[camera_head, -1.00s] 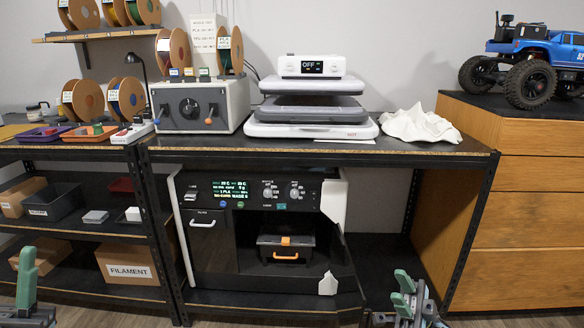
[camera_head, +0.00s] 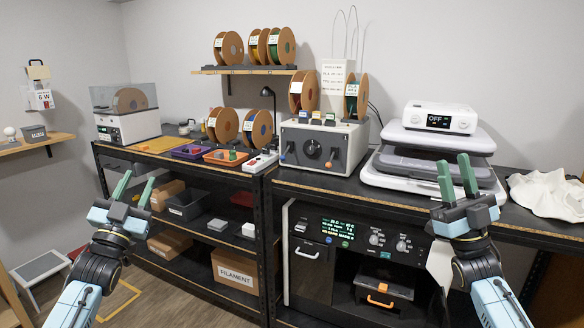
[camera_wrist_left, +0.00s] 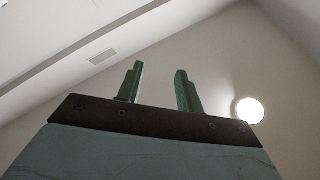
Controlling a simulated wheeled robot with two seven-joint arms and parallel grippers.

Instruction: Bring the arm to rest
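My left gripper (camera_head: 132,190) is raised at the left of the head view, in front of the left shelf unit. Its two green fingers stand apart with nothing between them. In the left wrist view my left gripper (camera_wrist_left: 158,86) points up toward the ceiling, its fingers apart and empty. My right gripper (camera_head: 456,176) is raised at the right of the head view, in front of the heat press (camera_head: 428,155). Its green fingers point up with a narrow gap and hold nothing visible.
A black bench holds a grey control box (camera_head: 322,146) and the press. Below is a machine with a display (camera_head: 338,228) and an orange-handled drawer (camera_head: 384,288). A white cloth (camera_head: 548,194) lies at right. Shelves at left hold bins and a FILAMENT box (camera_head: 237,273). Floor shows at lower left.

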